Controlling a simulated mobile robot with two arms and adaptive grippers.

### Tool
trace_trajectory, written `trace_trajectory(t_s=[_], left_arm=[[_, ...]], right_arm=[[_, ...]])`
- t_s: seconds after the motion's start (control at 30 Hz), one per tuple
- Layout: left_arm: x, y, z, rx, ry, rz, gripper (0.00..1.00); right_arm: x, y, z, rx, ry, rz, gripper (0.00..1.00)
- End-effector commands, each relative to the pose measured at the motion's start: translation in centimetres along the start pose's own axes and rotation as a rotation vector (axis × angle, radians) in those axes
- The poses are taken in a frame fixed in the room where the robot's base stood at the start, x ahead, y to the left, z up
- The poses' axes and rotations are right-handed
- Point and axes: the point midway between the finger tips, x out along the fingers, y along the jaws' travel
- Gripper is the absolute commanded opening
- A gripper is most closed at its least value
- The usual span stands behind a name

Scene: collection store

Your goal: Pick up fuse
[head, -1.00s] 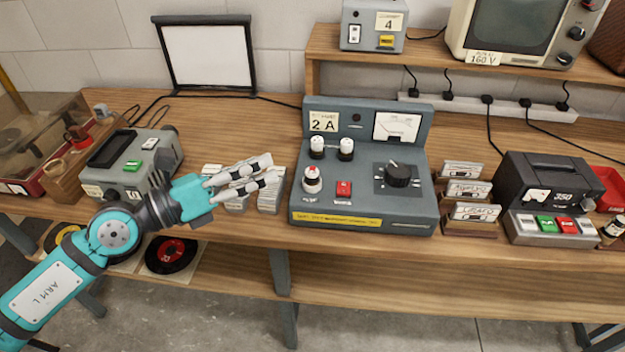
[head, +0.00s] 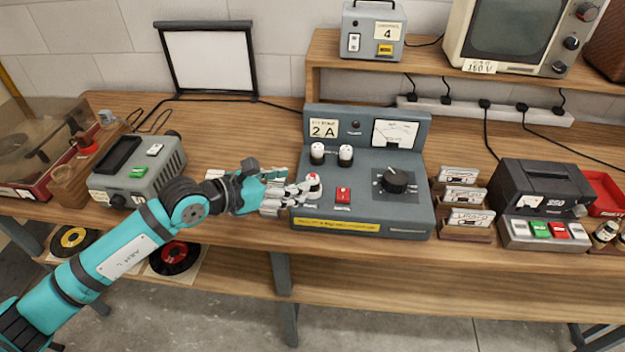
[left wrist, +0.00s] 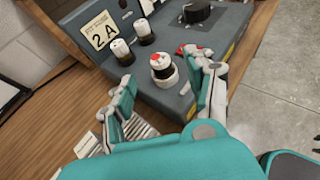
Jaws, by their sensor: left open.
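A small fuse-like cylinder with a white body and a red-marked top (head: 314,180) stands at the front left of the grey 2 A device (head: 400,214). It also shows in the left wrist view (left wrist: 162,66), upright in a white ring. Two similar white-topped cylinders (head: 317,152) (head: 345,154) stand behind it. My left gripper (head: 298,190) is open at the device's left edge, its fingers beside the red-marked cylinder. In the left wrist view the open fingers (left wrist: 170,80) lie to either side, just short of it. Contact is not visible. My right gripper is not in view.
A red switch (head: 343,195) and a black knob (head: 394,180) sit right of the cylinder. A grey box (head: 140,165) stands to the left, and card holders (head: 467,222) to the right.

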Motion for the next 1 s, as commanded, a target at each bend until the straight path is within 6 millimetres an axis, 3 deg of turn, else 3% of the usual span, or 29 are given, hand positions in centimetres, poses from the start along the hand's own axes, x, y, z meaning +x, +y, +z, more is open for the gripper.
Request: trace_trajectory(t_s=[0.4,0.7,1.0], left_arm=[[4.9,0.1,0.0,-0.002,0.000,-0.001,0.55],[5.3,0.1,-0.1,-0.001,-0.001,-0.001,0.54],[5.3,0.1,-0.1,-0.001,-0.001,-0.001,0.15]], right_arm=[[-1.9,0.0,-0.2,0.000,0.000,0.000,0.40],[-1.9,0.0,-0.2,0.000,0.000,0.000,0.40],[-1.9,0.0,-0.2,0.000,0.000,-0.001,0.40]])
